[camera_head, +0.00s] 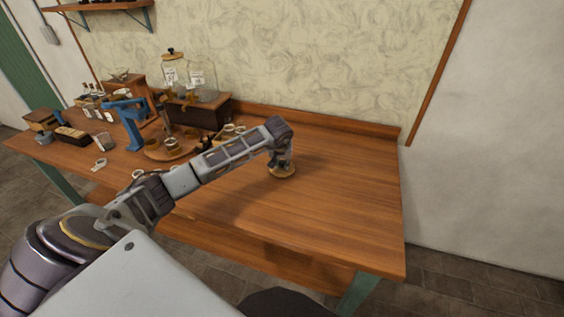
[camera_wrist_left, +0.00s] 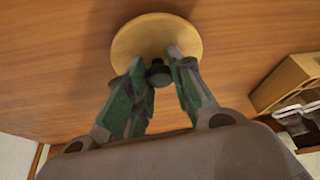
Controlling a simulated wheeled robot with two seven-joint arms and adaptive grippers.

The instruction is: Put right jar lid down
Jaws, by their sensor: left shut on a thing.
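The right jar lid (camera_head: 284,172) is a round, pale wooden disc with a dark knob. It is at or just above the bare middle of the table; I cannot tell whether it touches. My left gripper (camera_head: 282,160) is above it with fingers pointing down. In the left wrist view the lid (camera_wrist_left: 150,38) lies beyond the fingers, and the left gripper (camera_wrist_left: 160,72) is shut on its dark knob. The right jar (camera_head: 203,80) is clear glass, stands without a lid on a dark wooden box, and has a white label. My right gripper is not in view.
The left jar (camera_head: 173,72) wears its lid, beside the open jar. A blue stand (camera_head: 130,122), a round wooden board (camera_head: 160,153) and small items crowd the table's left half. The table's right part (camera_head: 350,190) is clear. A wooden box (camera_wrist_left: 290,80) shows in the left wrist view.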

